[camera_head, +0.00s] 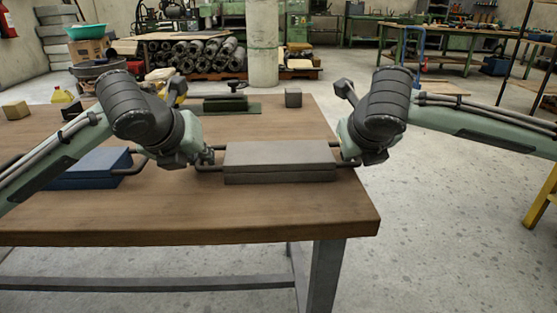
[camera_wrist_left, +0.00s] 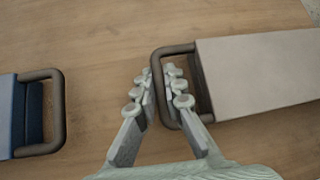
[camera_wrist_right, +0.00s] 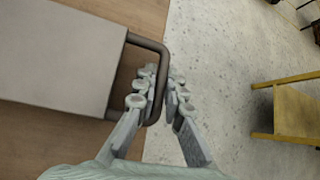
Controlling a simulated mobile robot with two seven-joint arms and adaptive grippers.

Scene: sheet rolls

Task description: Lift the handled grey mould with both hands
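The grey mould (camera_head: 280,160) is a flat two-layer block lying on the wooden table near its front right, with a dark bar handle at each end. My left gripper (camera_head: 208,158) is at its left handle (camera_wrist_left: 160,85); in the left wrist view the open fingers (camera_wrist_left: 160,88) stand on either side of the bar, with some gap. My right gripper (camera_head: 347,156) is at the right handle (camera_wrist_right: 161,75); in the right wrist view its open fingers (camera_wrist_right: 159,92) also straddle the bar. Both fingertips are partly hidden in the head view.
A blue handled mould (camera_head: 88,168) lies left of the grey one, partly behind my left arm; its handle is near my left gripper. The table front (camera_head: 200,212) is clear.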

